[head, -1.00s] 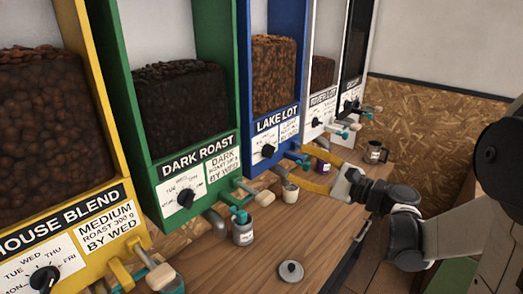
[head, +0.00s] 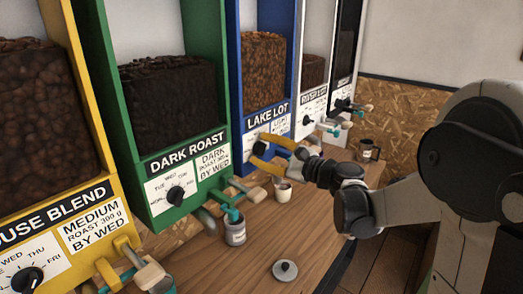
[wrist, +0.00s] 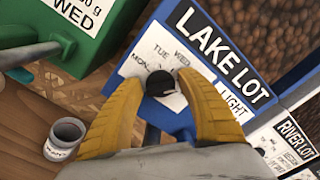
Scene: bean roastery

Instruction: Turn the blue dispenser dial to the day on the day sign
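The blue dispenser (head: 235,125), marked LAKE LOT, stands in the middle of the row in the head view. Its black round dial (wrist: 160,83) is in the wrist view, on a white card with MON, TUE and WED showing; the right finger covers the rest. My gripper (head: 257,149) is at the dispenser's front. In the wrist view its yellow fingers stand apart on either side of the dial, close to its edges; I cannot tell whether they touch it. The dial's pointer direction is not clear. No separate day sign is seen.
Yellow (head: 62,95), green (head: 115,110), white (head: 300,90) and black dispensers flank the blue one. Dispenser levers jut out below the fronts.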

